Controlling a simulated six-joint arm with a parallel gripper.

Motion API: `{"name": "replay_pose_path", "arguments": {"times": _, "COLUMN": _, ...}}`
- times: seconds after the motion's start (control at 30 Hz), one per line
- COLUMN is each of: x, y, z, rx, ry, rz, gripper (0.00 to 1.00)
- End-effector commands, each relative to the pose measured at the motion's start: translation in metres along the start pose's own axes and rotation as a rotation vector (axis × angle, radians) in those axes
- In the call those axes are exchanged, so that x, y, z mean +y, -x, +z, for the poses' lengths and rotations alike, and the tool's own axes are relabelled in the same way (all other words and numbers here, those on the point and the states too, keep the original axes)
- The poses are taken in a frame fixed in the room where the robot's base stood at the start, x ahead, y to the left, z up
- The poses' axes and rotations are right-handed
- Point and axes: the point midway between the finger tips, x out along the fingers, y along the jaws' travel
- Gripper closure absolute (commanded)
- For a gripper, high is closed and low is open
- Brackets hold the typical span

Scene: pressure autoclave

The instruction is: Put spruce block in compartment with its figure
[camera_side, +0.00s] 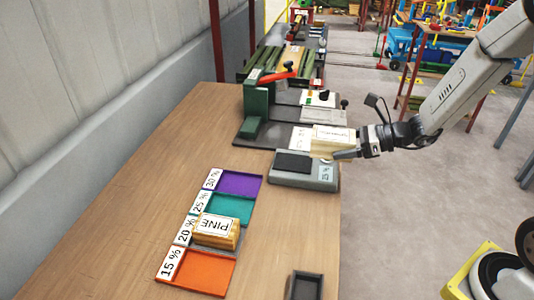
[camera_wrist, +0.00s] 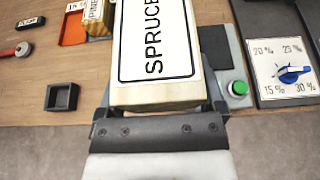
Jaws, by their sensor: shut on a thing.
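The spruce block (camera_wrist: 155,90), pale with a white SPRUCE label, is in my gripper (camera_wrist: 160,105) in the wrist view. In the side view the block (camera_side: 331,139) is held by my gripper (camera_side: 352,150) above the back edge of a grey device with a dark pad (camera_side: 305,172). Its screen is too small to read surely. Four labelled compartments lie on the table: purple 30 % (camera_side: 240,182), teal 25 % (camera_side: 232,208), 20 % (camera_side: 187,229) and orange 15 % (camera_side: 207,272). A PINE block (camera_side: 214,231) sits at the 20 % one, hiding its floor.
Behind the grey device stands a green machine (camera_side: 256,108) with a red lever. A blue dial (camera_wrist: 292,74) on a percent plate shows in the wrist view; its setting is unclear. A small dark tray (camera_side: 305,285) lies near the table's front edge. The table's left side is clear.

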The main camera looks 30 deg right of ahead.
Motion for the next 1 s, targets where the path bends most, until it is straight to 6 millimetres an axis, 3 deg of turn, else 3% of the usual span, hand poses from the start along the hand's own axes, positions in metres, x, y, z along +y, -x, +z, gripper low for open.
{"name": "replay_pose_path", "arguments": {"times": 0.57, "x": 0.002, "y": -0.003, "z": 0.001, "rx": -0.003, "ry": 0.0, "rz": 0.001, "gripper": 0.91}}
{"name": "replay_pose_path", "arguments": {"times": 0.77, "x": 0.012, "y": -0.016, "z": 0.005, "rx": -0.012, "ry": 0.001, "rz": 0.006, "gripper": 0.91}}
{"name": "replay_pose_path", "arguments": {"times": 1.0, "x": 0.04, "y": -0.048, "z": 0.012, "rx": -0.028, "ry": -0.001, "rz": 0.012, "gripper": 0.91}}
